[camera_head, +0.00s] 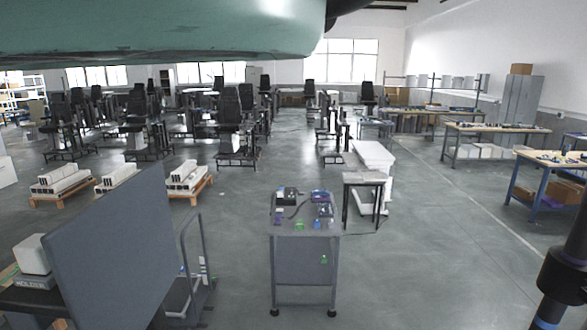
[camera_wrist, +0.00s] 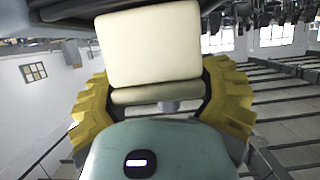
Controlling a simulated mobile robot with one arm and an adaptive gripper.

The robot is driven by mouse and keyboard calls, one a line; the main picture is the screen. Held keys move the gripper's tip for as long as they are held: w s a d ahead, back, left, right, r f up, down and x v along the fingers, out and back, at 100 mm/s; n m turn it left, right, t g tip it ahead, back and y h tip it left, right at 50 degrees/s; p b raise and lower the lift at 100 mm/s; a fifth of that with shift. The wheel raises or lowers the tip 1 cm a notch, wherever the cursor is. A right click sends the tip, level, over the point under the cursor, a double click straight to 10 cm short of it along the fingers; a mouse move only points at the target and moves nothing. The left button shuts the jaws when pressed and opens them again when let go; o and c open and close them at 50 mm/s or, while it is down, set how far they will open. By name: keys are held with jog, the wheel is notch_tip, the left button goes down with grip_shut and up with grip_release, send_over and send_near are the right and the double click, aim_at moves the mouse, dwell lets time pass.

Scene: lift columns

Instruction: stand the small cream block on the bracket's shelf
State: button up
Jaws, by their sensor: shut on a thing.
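In the wrist view a cream block (camera_wrist: 150,48) sits between the yellow fingers of my gripper (camera_wrist: 158,80), which is shut on it. Its broad pale face shows, with a shaded narrower face (camera_wrist: 155,95) towards the palm. The fingertips are partly hidden by the block. In the head view another pale block (camera_head: 32,253) rests on a grey base marked HOLDER (camera_head: 36,282) at the lower left. My gripper does not show in the head view. I cannot make out the bracket or its shelf clearly in either view.
A tall grey panel (camera_head: 112,250) stands beside the holder and a trolley frame (camera_head: 200,255). A grey workstation (camera_head: 306,255) with small items stands in the middle. Pallets of pale profiles (camera_head: 62,180) lie at the left.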

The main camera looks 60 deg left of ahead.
jog(key=o, duration=1.3)
jog(key=shift+f, duration=0.1)
